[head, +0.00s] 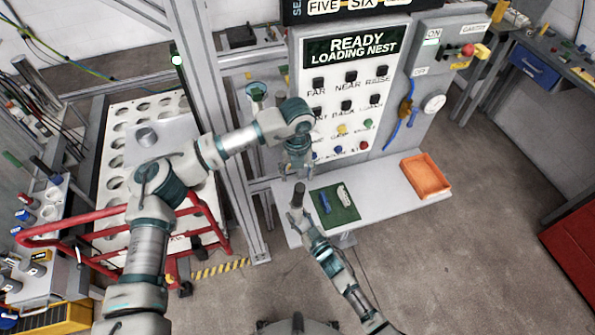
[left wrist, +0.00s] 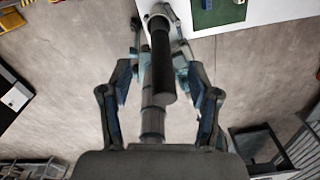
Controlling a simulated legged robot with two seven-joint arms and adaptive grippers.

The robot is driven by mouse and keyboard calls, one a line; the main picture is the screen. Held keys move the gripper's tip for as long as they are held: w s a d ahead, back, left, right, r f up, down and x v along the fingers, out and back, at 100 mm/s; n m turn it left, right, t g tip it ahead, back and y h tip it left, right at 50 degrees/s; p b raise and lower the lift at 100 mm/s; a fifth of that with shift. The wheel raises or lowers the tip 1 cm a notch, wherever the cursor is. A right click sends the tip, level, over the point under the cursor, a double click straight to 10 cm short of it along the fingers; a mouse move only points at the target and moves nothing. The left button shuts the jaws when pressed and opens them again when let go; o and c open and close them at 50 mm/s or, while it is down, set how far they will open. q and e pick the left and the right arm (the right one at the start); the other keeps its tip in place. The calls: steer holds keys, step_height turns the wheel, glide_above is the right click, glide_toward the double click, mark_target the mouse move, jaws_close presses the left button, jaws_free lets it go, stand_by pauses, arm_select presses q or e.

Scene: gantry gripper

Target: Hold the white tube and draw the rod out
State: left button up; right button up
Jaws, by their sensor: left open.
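A dark rod (head: 298,193) stands roughly upright at the right gripper's end, over the near edge of the white bench. It also shows in the left wrist view (left wrist: 163,70), with its near end facing the camera. My left gripper (head: 297,174) points down just above the rod. In the left wrist view its fingers (left wrist: 159,78) are spread on both sides of the rod, with gaps. My right gripper (head: 299,217) is below the rod; its fingers are too small to make out. I cannot clearly tell the white tube from the right gripper's pale parts.
The white bench (head: 390,190) carries a green mat (head: 345,212) with a blue piece (head: 325,203) and a white piece (head: 347,196). An orange tray (head: 426,177) is at its right. The button panel (head: 350,95) rises behind. A red rail (head: 75,232) is at left.

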steer(key=shift+d, duration=0.2)
steer(key=o, duration=1.2)
steer(key=shift+a, duration=0.1)
arm_select(q)
step_height(320, 180, up, 12)
steer(key=shift+w, duration=0.1)
